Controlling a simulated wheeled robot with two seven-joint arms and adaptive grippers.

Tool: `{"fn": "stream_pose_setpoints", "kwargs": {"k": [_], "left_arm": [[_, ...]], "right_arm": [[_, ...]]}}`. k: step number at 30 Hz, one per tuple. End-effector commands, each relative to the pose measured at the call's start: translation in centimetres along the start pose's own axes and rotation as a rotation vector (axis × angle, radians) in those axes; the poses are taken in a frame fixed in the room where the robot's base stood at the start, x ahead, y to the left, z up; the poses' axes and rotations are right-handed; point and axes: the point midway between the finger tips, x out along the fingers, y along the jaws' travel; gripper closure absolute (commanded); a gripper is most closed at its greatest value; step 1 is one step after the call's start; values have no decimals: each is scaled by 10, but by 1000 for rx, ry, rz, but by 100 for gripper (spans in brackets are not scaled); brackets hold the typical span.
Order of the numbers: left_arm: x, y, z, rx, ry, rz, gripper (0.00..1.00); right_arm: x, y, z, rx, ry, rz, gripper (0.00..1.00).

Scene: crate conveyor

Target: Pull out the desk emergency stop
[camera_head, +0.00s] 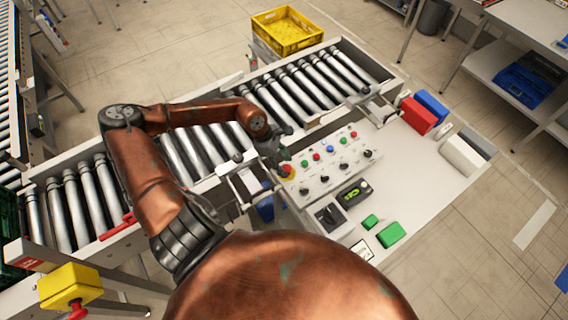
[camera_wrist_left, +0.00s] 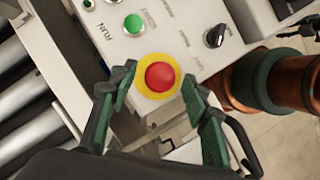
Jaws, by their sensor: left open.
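The desk emergency stop (camera_head: 287,170) is a red mushroom button on a yellow disc, at the near left corner of the white control panel (camera_head: 325,160). In the left wrist view the red button (camera_wrist_left: 160,76) is centred just beyond the fingertips. My left gripper (camera_head: 275,158) is over that corner of the panel. In the left wrist view its green-padded fingers (camera_wrist_left: 159,86) are open, one to each side of the button, with gaps; I cannot tell how far above it they are. My right gripper is not in view.
A green RUN button (camera_wrist_left: 133,23) and a black knob (camera_wrist_left: 214,36) are close to the stop. A roller conveyor (camera_head: 300,85) runs behind the desk, with a yellow crate (camera_head: 287,32) beyond. Red and blue boxes (camera_head: 418,116) stand on the desk's right. A second emergency stop (camera_head: 77,311) hangs lower left.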

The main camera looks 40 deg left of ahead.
Motion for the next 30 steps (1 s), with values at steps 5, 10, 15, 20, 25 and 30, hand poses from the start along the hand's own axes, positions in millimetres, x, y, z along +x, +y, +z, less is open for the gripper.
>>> {"fn": "stream_pose_setpoints", "kwargs": {"k": [5,10,15,20,25,30], "left_arm": [[0,0,0,0,1,-1,56],[-12,0,-2,-1,3,0,56],[-44,0,-2,-1,6,2,56],[-79,0,-3,0,7,1,56],[-105,-1,-2,-2,5,0,56],[-117,0,-1,-1,3,0,56]], "right_arm": [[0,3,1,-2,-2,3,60],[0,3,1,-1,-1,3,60],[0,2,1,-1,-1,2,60],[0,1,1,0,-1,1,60],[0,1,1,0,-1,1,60],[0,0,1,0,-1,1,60]]}}
